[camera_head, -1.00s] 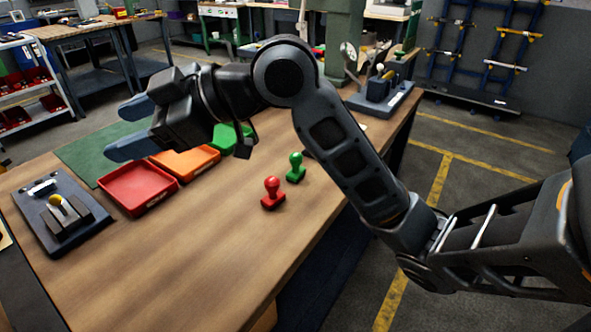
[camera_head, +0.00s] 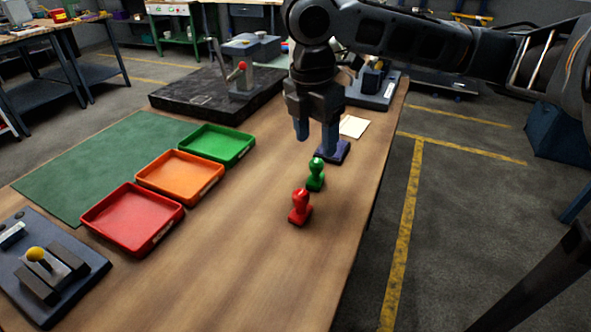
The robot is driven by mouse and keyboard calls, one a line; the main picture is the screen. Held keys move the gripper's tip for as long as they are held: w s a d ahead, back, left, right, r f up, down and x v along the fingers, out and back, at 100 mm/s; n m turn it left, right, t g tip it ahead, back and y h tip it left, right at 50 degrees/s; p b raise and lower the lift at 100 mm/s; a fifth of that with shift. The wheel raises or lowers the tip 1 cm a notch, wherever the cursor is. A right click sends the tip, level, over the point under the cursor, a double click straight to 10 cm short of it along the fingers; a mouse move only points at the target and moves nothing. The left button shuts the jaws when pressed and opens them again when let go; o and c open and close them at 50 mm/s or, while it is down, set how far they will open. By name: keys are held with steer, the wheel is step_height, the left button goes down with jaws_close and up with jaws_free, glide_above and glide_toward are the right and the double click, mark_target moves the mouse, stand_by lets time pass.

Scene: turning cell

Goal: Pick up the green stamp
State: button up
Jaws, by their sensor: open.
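The green stamp (camera_head: 315,175) stands upright on the wooden bench, just behind a red stamp (camera_head: 300,207). My gripper (camera_head: 316,145) points down with its two blue fingers apart and nothing between them. Its fingertips show just above and behind the green stamp in the picture, apart from it as far as I can tell.
Red (camera_head: 132,219), orange (camera_head: 180,176) and green (camera_head: 217,145) trays stand in a row at left, by a green mat (camera_head: 95,165). A black surface plate (camera_head: 205,97) lies behind. A clamp fixture (camera_head: 50,268) sits front left. The bench front is clear.

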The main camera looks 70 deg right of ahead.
mark_target(316, 161)
steer(key=shift+s+d+f, duration=0.1)
steer(key=shift+f, duration=1.85)
steer(key=shift+s+d+f, duration=0.1)
steer(key=shift+f, duration=1.8)
steer(key=c, duration=1.1)
